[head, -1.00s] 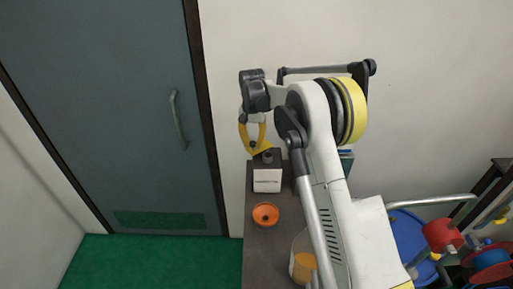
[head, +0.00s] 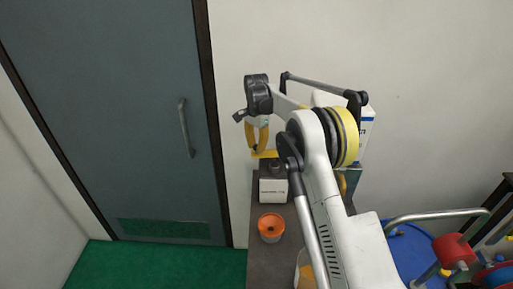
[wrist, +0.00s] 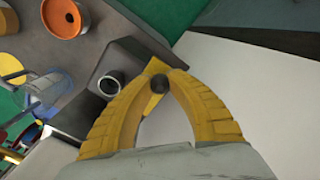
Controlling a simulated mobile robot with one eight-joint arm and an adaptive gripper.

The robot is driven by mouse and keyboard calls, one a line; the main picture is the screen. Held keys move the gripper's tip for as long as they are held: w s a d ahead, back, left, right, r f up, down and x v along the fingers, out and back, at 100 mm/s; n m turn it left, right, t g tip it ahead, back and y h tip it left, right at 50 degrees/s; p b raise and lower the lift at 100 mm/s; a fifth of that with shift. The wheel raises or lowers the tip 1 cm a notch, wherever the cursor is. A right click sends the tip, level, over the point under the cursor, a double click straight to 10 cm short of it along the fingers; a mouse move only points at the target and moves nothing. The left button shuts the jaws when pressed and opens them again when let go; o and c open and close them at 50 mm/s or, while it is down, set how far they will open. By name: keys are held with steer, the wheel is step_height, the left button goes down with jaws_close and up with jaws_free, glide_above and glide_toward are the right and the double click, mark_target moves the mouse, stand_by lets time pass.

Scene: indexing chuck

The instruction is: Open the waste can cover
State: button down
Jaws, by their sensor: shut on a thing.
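My gripper (head: 262,150) is over the far end of the dark bench, its curved yellow fingers pointing down. In the wrist view the fingertips (wrist: 160,80) meet around a small dark round knob (wrist: 159,84). A flat yellow piece (wrist: 154,66) shows with the knob at the tips. I cannot tell whether this belongs to a waste can cover. Just below, a dark block (wrist: 140,58) carries a short upright tube (wrist: 110,83), apart from the fingers. An open orange round container (head: 271,228) stands nearer on the bench; it also shows in the wrist view (wrist: 65,18).
A white labelled box (head: 272,190) stands on the dark bench (head: 262,262). A clear vessel with orange contents (head: 304,272) is at the near edge. Blue and red items (head: 454,252) crowd the right. The wall is close behind; a door (head: 110,120) is left.

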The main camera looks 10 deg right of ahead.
stand_by(0.3)
steer(key=c, duration=1.2)
jaws_free()
steer(key=shift+f, duration=0.1)
step_height(320, 180, up, 12)
steer(key=shift+r, duration=0.1)
